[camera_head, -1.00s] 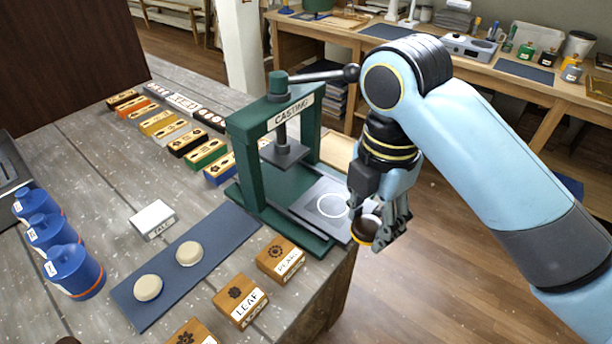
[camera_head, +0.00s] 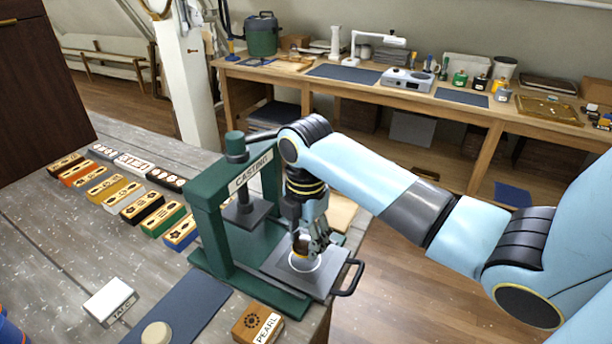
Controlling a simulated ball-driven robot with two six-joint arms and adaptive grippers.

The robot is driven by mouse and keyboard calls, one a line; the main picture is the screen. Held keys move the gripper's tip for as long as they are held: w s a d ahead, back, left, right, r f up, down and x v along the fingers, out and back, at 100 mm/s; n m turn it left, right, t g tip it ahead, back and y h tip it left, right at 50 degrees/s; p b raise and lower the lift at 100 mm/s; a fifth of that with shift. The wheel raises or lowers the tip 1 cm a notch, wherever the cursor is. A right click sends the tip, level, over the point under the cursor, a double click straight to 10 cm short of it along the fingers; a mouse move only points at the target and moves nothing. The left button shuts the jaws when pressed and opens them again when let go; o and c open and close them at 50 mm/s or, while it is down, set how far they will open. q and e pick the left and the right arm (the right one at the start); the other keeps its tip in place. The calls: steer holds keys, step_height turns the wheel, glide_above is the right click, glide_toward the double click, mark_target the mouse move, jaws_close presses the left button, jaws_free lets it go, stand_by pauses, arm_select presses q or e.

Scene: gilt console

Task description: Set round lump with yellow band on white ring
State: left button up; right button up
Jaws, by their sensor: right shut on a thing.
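My right gripper (camera_head: 308,248) is shut on the round lump (camera_head: 300,243), which shows as a small dark brown piece between the fingers. The fingers hide most of it, and its yellow band is hard to make out. The white ring (camera_head: 293,267) is marked on the grey plate (camera_head: 277,268) of the green casting press (camera_head: 213,233). The gripper and lump are over the ring, pointing down. I cannot tell whether the lump touches the plate. My left gripper is not in view.
The press's frame and pressing head (camera_head: 246,213) stand just left of my gripper. A black handle (camera_head: 349,279) sticks out at the plate's right. A pearl block (camera_head: 257,322), a blue mat (camera_head: 190,308) and a white talc block (camera_head: 111,301) lie in front.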

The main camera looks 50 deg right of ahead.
mark_target(306, 242)
step_height(306, 242, down, 2)
steer(key=shift+f, duration=0.5)
steer(key=o, duration=1.2)
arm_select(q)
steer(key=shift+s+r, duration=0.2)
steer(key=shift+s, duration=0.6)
arm_select(e)
steer(key=shift+r, duration=0.15)
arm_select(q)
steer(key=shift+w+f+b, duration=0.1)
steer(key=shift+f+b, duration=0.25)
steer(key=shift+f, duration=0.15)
arm_select(e)
step_height(306, 242, up, 12)
steer(key=shift+f, duration=0.1)
steer(key=shift+s, duration=0.1)
